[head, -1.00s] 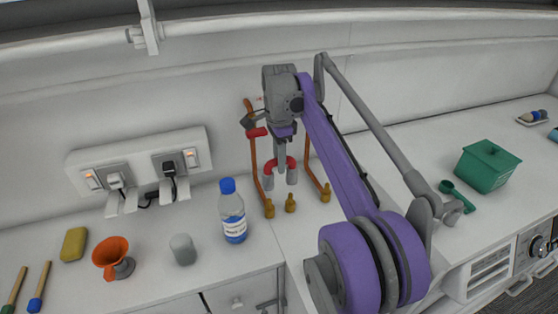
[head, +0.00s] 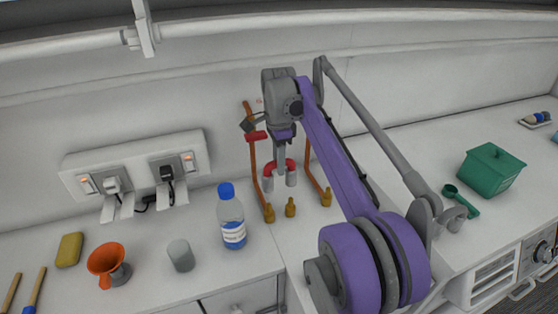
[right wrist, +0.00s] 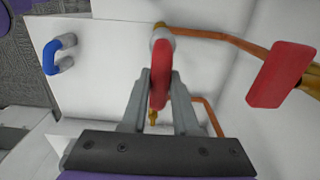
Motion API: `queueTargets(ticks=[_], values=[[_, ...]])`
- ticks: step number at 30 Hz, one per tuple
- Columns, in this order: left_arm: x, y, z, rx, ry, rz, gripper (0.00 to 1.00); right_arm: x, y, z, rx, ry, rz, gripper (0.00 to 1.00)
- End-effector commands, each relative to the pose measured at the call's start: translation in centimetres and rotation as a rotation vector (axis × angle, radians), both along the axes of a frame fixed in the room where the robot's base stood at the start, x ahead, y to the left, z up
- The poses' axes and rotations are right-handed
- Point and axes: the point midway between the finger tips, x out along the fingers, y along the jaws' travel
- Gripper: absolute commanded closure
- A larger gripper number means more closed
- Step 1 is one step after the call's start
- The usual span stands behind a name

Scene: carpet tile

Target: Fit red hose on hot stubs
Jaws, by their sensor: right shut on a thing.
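The red hose (head: 267,168) is a short U-shaped piece with grey ends pointing down. My right gripper (head: 280,172) is shut on its bend and holds it above the worktop. The hose also shows between the fingers in the right wrist view (right wrist: 161,75). Three brass stubs stand below and behind it: a left one (head: 268,213), a middle one (head: 290,207) and a right one (head: 326,197). Copper pipes run up from the outer two. The left pipe carries a red marker (head: 256,135). The hose ends look apart from the stubs. My left gripper is not in view.
A blue U-shaped hose (right wrist: 59,53) lies at the left in the right wrist view. A water bottle (head: 231,218), grey cup (head: 181,256) and orange funnel (head: 106,260) stand left of the stubs. A green box (head: 493,172) stands far right.

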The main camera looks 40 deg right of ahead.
Motion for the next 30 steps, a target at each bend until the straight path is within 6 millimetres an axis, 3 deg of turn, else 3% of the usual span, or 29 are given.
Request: queueTargets(ticks=[13,30], values=[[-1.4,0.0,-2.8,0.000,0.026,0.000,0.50,-0.1,0.0,-4.4,0.001,0.003,0.000,1.00],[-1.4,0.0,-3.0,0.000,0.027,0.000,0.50,0.0,0.0,-4.8,0.000,0.001,0.000,1.00]])
